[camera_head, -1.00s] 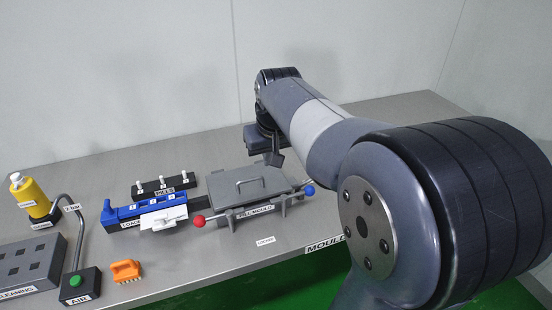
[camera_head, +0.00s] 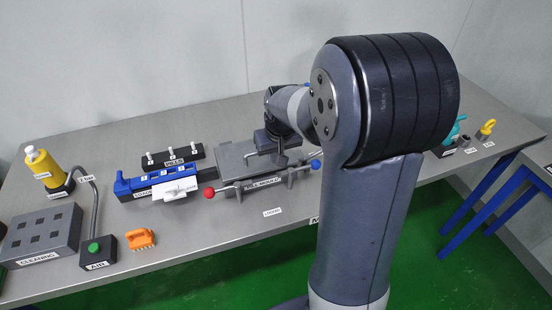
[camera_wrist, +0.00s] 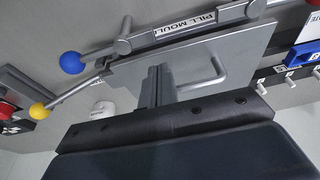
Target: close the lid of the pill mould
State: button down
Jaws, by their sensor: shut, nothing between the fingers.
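The pill mould (camera_head: 262,184) is a grey block with a label on its front, near the middle of the table. Its flat grey lid (camera_head: 233,160) lies over it, looking level in the head view; whether it is fully seated I cannot tell. A bent bar handle (camera_wrist: 212,78) stands up from the lid in the wrist view. My gripper (camera_head: 279,160) is over the right part of the lid. In the wrist view its fingers (camera_wrist: 156,84) are shut and empty, beside the handle and close to the plate. Whether they touch it I cannot tell.
A red-knobbed lever (camera_head: 209,193) and a blue-knobbed lever (camera_head: 316,165) stick out at the mould's sides. A yellow-knobbed rod (camera_wrist: 38,110) shows in the wrist view. The blue loading block (camera_head: 150,183) and pill rack (camera_head: 173,157) stand left.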

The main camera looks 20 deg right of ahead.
jog(key=shift+s+f, duration=0.1)
jog(key=shift+f, duration=0.85)
